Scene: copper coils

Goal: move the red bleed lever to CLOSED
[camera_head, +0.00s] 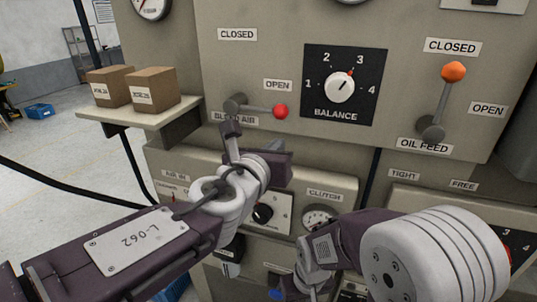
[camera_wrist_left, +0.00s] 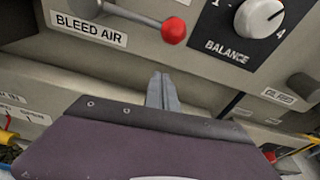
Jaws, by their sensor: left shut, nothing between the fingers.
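The red bleed lever's knob (camera_head: 281,111) is at the end of a short grey arm that points right from its round pivot (camera_head: 236,104). It lies just below the OPEN label (camera_head: 278,85); the CLOSED label (camera_head: 237,34) is above the pivot. The red knob also shows at the top of the left wrist view (camera_wrist_left: 174,30). My left gripper (camera_head: 231,131) is shut and empty. Its fingertips are just below the pivot, in front of the BLEED AIR label, which they partly hide. In the wrist view the fingers (camera_wrist_left: 162,88) are below the knob, apart from it.
The BALANCE dial (camera_head: 340,88) is right of the lever. The orange-knobbed OIL FEED lever (camera_head: 453,72) stands further right. A shelf (camera_head: 150,117) with two cardboard boxes is at left. My right arm crosses the lower right, in front of the lower panel.

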